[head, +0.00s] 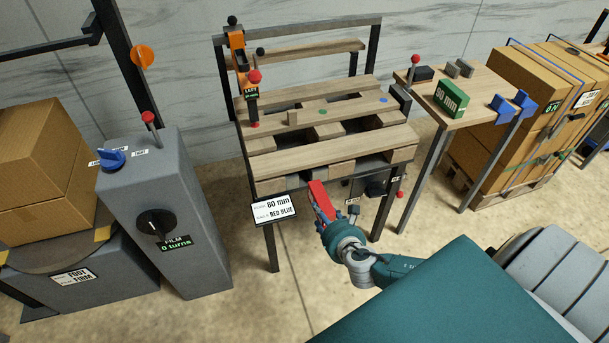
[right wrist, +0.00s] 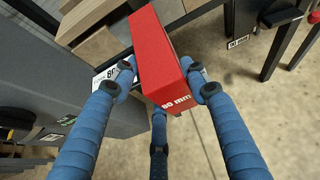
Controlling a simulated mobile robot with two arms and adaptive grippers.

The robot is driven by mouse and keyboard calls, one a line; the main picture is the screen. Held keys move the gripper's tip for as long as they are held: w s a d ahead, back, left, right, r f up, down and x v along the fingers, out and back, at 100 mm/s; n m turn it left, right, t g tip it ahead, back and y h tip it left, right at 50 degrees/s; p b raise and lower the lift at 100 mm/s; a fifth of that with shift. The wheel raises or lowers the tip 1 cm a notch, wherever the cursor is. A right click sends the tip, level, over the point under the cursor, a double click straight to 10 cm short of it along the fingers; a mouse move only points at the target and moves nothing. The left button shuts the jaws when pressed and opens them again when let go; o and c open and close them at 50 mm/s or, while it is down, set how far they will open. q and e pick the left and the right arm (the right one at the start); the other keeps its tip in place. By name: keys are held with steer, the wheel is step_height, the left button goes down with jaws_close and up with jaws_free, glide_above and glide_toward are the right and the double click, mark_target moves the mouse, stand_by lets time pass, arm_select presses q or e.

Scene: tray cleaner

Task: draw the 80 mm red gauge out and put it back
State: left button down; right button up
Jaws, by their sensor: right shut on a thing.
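The red gauge (head: 320,199), a block marked 80 mm, is at the front of the pallet (head: 335,140), near its lower front edge. My right gripper (head: 327,223) is shut on the gauge's near end. In the right wrist view the gauge (right wrist: 158,50) sits between the blue fingers of my right gripper (right wrist: 161,80), label end toward me. Its far end is beside a wooden block of the pallet; I cannot tell whether any of it is inside an opening. My left gripper is not in view.
A card (head: 274,210) reading 80 mm, RED BLUE hangs at the stand's front left. A green 90 mm block (head: 451,98) lies on the side table (head: 478,88). A grey film console (head: 165,210) stands left. Bare floor lies between console and stand.

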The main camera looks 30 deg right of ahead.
steer(key=shift+r+p+v, duration=0.25)
steer(key=shift+p+v, duration=0.9)
steer(key=shift+v, duration=0.6)
steer(key=shift+w, duration=0.2)
